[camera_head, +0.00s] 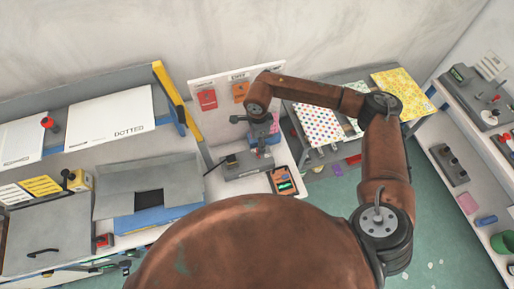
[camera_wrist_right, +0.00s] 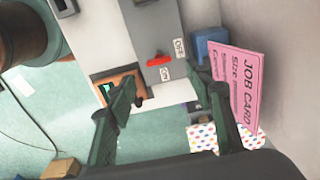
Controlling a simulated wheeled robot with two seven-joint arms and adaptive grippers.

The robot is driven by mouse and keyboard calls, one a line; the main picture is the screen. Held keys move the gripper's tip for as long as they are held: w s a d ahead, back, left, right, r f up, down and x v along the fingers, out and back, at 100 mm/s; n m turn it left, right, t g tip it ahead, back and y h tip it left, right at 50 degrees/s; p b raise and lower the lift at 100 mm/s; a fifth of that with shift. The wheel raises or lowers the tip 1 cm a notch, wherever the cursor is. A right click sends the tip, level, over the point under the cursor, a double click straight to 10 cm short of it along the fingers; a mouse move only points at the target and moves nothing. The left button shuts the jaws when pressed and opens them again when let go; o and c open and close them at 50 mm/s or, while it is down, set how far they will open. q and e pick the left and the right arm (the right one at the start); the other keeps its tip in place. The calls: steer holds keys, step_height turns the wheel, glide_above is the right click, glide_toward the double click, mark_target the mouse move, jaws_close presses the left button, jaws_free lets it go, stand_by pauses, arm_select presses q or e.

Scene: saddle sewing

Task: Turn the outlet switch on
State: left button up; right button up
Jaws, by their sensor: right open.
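The outlet switch (camera_wrist_right: 159,60) is a small red lever on a grey panel in the right wrist view. An OFF label (camera_wrist_right: 180,48) and an ON label (camera_wrist_right: 165,73) sit beside it. The lever lies roughly crosswise in the picture; which setting it is at I cannot tell. My right gripper (camera_wrist_right: 168,92) is open and empty, its two dark green fingers apart, with the switch ahead of the gap and not visibly touched. In the head view the right gripper (camera_head: 262,132) is over the grey machine (camera_head: 240,164); the switch cannot be made out there. My left gripper is not in view.
A pink job card (camera_wrist_right: 236,85) stands close by the right finger, with a blue block (camera_wrist_right: 207,42) behind it. An orange-framed device (camera_head: 284,181) lies beside the machine. Dotted sheets (camera_head: 318,122) lie on the table to the right. A grey open box (camera_head: 150,180) stands left.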

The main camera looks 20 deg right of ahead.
step_height(320, 180, down, 7)
steer(key=shift+s+d+f+p, duration=0.1)
steer(key=shift+f+p, duration=0.1)
steer(key=shift+p, duration=0.7)
steer(key=shift+c, duration=0.4)
steer(key=shift+c, duration=0.8)
steer(key=c, duration=0.9)
